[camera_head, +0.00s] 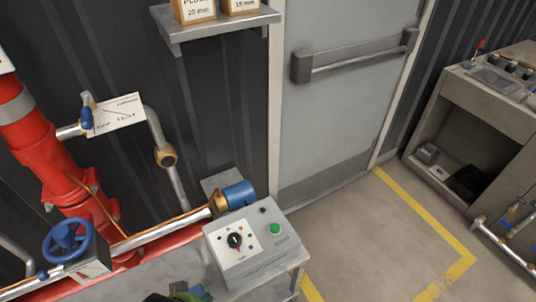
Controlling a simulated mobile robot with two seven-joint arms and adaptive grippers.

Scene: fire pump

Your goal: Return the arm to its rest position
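Neither of my grippers can be made out in the head view, and no arm of mine is clearly seen. A small dark, green and blue shape (182,293) is cut off by the bottom edge; I cannot tell what it is. Just right of it stands a grey control box (262,262) with a black rotary knob (235,240) and a green button (275,228).
Red pipework (48,165) with a blue handwheel (68,240) fills the left. A tagged blue-handled valve (87,115) sits above. A shelf (215,28) holds boxes. A grey door (335,110) is behind; a workbench (490,110) stands right. The yellow-marked floor (375,240) is clear.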

